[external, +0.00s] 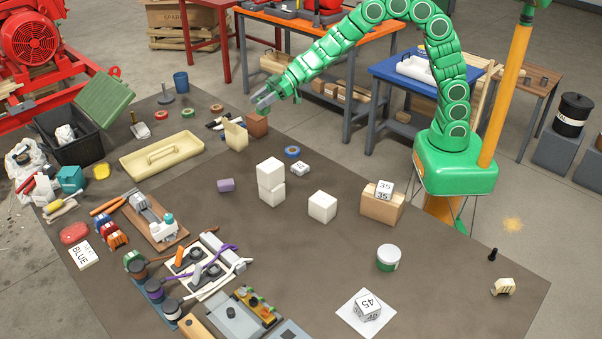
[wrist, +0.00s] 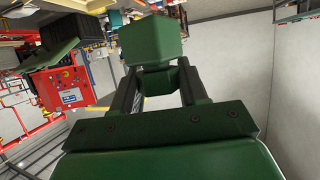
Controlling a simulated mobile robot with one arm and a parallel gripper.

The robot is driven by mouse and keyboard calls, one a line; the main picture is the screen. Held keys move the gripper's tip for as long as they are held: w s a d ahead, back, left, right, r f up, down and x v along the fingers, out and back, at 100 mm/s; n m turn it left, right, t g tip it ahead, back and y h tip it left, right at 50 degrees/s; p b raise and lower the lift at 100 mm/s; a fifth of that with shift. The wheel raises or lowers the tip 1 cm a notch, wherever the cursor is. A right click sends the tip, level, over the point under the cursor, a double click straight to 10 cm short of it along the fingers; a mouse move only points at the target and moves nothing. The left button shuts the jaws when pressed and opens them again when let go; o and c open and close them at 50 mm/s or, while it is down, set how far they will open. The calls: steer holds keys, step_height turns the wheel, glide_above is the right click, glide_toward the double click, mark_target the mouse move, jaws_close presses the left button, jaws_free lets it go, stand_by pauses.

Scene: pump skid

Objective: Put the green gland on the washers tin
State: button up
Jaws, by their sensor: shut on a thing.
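My gripper (external: 264,99) is raised above the back of the brown mat, its grey fingers pointing down to the left. In the wrist view my gripper (wrist: 156,78) is shut on a green block-shaped piece, the green gland (wrist: 151,40), which sticks out beyond the fingertips. A round tin with a white lid and green side (external: 388,258) stands upright at the right front of the mat, far from my gripper. No washers label can be read on it.
Bare mat surrounds the tin.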

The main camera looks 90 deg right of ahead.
steer(key=s+a+r+n+g+y, duration=0.1)
steer(key=s+a+n+g+y, duration=0.25)
steer(key=s+a, duration=0.75)
steer(key=s+a+r+n+g+y, duration=0.1)
steer(key=s+a+n+g+y, duration=0.2)
steer(key=s+a, duration=0.8)
steer(key=s+a+f+n+g, duration=0.1)
steer(key=s+a+n+g, duration=0.2)
steer(key=s+a, duration=0.35)
steer(key=s+a+f+n+g, duration=0.1)
steer(key=s+a+n+g, duration=0.2)
steer(key=s, duration=0.7)
steer(key=s+a+f+n+g, duration=0.1)
steer(key=s+a+n+g, duration=0.15)
steer(key=s+a, duration=0.4)
glide_above(390, 254)
steer(key=f, duration=1.4)
steer(key=shift+s+d, duration=0.2)
steer(key=shift+w+a+f+h, duration=0.15)
steer(key=shift+a+f+h, duration=0.05)
steer(key=shift+f+h, duration=0.1)
steer(key=shift+f, duration=1.45)
steer(key=shift+f, duration=0.1)
